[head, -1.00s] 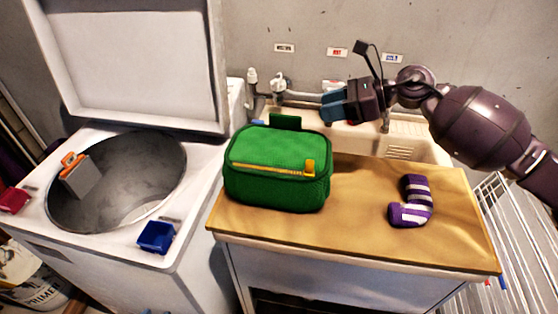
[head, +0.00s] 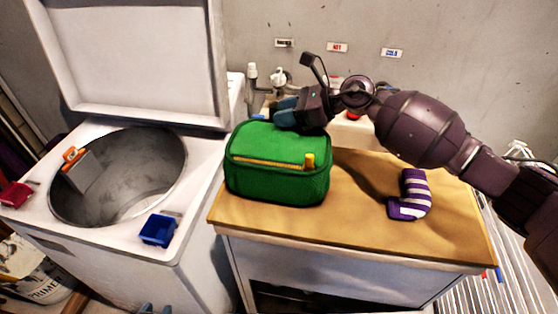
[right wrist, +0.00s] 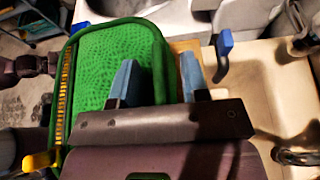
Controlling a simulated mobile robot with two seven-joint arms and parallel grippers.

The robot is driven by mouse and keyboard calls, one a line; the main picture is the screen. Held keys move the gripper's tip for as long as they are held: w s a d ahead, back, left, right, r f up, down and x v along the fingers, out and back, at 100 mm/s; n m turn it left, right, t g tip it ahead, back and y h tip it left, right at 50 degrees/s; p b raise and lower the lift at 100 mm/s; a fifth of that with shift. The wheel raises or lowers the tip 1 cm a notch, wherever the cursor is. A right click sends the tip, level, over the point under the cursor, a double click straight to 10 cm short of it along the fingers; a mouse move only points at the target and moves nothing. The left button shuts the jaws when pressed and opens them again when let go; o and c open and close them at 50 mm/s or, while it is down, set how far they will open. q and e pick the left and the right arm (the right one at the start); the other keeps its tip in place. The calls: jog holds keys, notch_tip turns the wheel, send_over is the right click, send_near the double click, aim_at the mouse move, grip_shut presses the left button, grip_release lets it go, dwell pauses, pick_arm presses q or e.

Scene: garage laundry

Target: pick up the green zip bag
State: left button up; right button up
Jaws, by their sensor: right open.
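The green zip bag (head: 277,175) stands upright on the tan-topped counter, with a yellow zip and pull tab on its front. It also shows in the right wrist view (right wrist: 105,75). My right gripper (head: 286,112) is open at the bag's top back edge. In the right wrist view its blue fingers (right wrist: 158,80) are apart, one over the green top and the other past the back edge. The bag's back loop is hidden in the head view. I cannot tell whether the fingers touch the bag. My left gripper (head: 156,309) barely shows at the bottom edge.
A striped purple sock (head: 410,195) lies on the counter (head: 350,225) right of the bag. The open washer (head: 110,245) is at left, with a blue box (head: 158,230) on its rim. The sink and taps (head: 279,78) are behind the counter.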

jog(key=shift+c, duration=0.4)
grip_shut()
